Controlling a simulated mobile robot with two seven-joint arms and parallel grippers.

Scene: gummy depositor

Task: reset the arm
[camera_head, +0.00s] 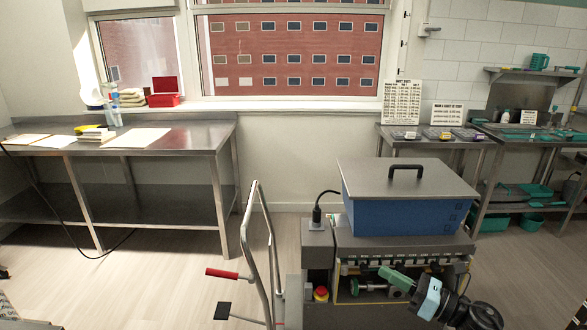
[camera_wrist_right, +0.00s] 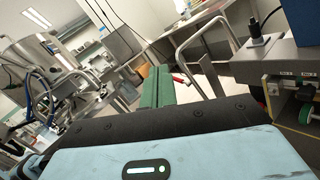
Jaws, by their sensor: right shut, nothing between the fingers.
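My right gripper (camera_head: 395,278) is low in front of the gummy depositor (camera_head: 320,245), its green fingers pointing left. In the right wrist view its green fingers (camera_wrist_right: 156,88) are together, with nothing between them. The depositor has a blue hopper (camera_head: 405,219) under a grey lid (camera_head: 405,180) with a black handle. The lid lies on the hopper. My left gripper is not in view in either frame.
A metal handle frame (camera_head: 272,250) and a red lever grip (camera_head: 221,273) stand left of the depositor. A steel table (camera_head: 185,139) with papers is at the back left. A bench (camera_head: 455,143) with signs is at the back right. Floor between is clear.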

